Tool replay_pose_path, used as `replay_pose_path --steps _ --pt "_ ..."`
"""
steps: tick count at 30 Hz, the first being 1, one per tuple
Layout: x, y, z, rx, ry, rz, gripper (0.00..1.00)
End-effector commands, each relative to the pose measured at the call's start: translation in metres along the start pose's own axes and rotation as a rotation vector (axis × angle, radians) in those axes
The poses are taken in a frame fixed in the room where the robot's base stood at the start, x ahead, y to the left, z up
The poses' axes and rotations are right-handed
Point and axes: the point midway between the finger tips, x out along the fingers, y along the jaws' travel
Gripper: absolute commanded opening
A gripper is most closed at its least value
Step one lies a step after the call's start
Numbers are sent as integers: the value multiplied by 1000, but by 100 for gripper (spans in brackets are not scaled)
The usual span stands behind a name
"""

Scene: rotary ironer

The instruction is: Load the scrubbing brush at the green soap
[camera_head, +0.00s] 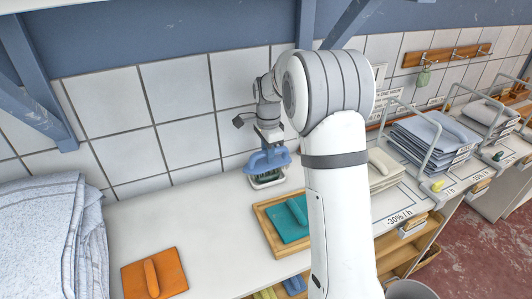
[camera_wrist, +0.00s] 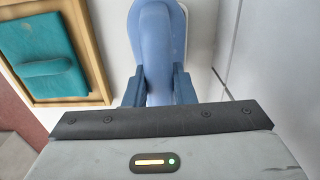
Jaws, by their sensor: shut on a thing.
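My gripper (camera_head: 268,147) is shut on the blue handle of the scrubbing brush (camera_head: 266,161), above the white counter near the tiled wall. In the wrist view the brush (camera_wrist: 160,35) sits between the two blue fingers (camera_wrist: 160,90). The green soap (camera_head: 269,176) shows as a dark green strip under the brush, in a white dish (camera_head: 265,186). The brush hides most of the soap, and I cannot tell whether the bristles touch it. The brush hides most of the dish in the wrist view.
A teal block with a handle (camera_head: 292,220) lies in a wooden tray (camera_head: 269,236), right of the dish. An orange handled block (camera_head: 155,275) lies at the front left. Folded grey-blue cloth (camera_head: 50,235) fills the left end. Folded stacks (camera_head: 430,140) stand at the right. Counter between is clear.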

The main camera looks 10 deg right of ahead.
Motion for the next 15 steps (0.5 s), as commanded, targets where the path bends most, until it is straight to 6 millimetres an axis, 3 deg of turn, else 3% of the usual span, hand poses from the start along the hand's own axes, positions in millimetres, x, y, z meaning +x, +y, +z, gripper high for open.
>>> replay_pose_path --steps 5,15 --pt "-2 1 0 0 -1 4 5" --pt "-30 0 0 1 0 2 5"
